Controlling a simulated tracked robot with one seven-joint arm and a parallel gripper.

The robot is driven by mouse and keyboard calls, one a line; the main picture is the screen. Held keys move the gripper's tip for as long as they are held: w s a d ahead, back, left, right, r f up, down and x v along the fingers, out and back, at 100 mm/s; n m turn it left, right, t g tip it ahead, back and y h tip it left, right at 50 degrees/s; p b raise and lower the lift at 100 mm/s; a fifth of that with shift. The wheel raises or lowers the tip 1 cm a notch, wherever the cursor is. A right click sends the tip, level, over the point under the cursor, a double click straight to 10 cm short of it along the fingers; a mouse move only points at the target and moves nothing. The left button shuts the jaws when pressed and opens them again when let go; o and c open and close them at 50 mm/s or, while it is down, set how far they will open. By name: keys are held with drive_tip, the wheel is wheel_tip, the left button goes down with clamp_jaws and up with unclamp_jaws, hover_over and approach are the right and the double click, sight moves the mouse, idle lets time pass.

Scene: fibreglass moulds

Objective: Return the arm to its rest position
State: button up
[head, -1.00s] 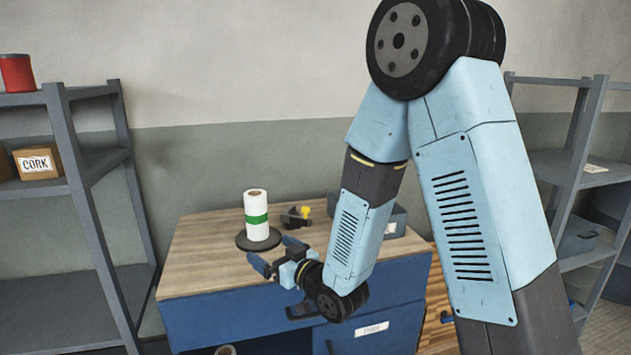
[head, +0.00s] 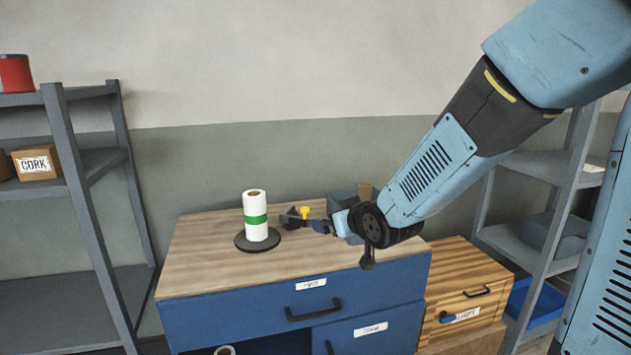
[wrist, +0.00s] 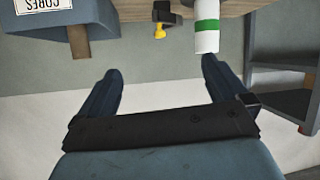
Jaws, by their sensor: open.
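My gripper (wrist: 160,85) is open in the wrist view, with its two dark blue fingers spread and nothing between them. In the head view my gripper (head: 322,226) is above the right part of the workbench (head: 200,262), partly hidden by my own wrist. A white roll with a green band (head: 255,216) stands upright on a dark round base (head: 258,240) on the bench, left of my gripper and apart from it. The roll also shows in the wrist view (wrist: 207,38).
A black tool with a yellow knob (head: 298,215) and a grey bin (head: 343,203) are on the bench near my gripper. Grey shelves (head: 75,190) stand at left, more (head: 545,190) at right. A wooden drawer unit (head: 465,290) adjoins the bench. The bench's front left is clear.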

drive_tip(key=s+d+r+m+g+h, duration=0.1)
drive_tip(key=s+d+r+m+h, duration=0.15)
drive_tip(key=s+d, duration=0.3)
drive_tip(key=s+d+r+m+g+h, duration=0.1)
drive_tip(key=s+d+r+g+h, duration=0.2)
drive_tip(key=d, duration=0.4)
drive_tip(key=s+d+r+m+g, duration=0.1)
drive_tip(key=s+d, duration=0.1)
drive_tip(key=s, duration=0.5)
drive_tip(key=s+d+r+m+g, duration=0.1)
drive_tip(key=s+d+r, duration=0.1)
drive_tip(key=s, duration=0.6)
drive_tip(key=shift+s+d, duration=0.3)
drive_tip(key=shift+d, duration=0.5)
drive_tip(key=shift+m, duration=0.25)
drive_tip(key=shift+c, duration=0.3)
